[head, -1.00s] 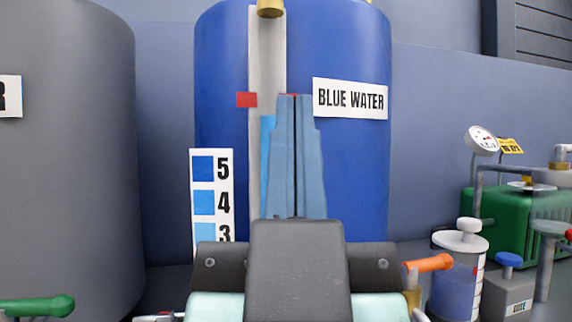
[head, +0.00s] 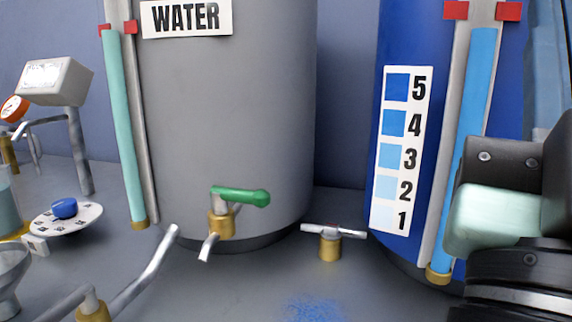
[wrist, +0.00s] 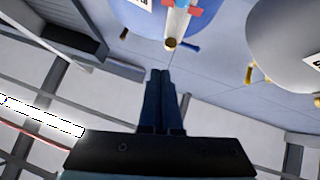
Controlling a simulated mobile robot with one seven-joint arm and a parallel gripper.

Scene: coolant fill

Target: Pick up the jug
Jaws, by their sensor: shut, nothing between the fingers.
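I cannot make out a jug for certain in the head or wrist view. A clear vessel (head: 8,208) with teal liquid is cut off by the left edge of the head view, and I cannot tell what it is. My gripper (wrist: 161,72) shows in the wrist view with its two dark blue fingers together and nothing between them. In the head view, my arm's end is at the right edge, in front of the blue tank (head: 395,45), and partly out of the picture.
A grey water tank (head: 240,110) has a green-handled tap (head: 240,197) low on its front. A small brass valve (head: 330,245) stands between the tanks. A round dial plate (head: 75,222) and bent pipes (head: 145,270) are at left. Blue specks (head: 315,308) mark the grey surface.

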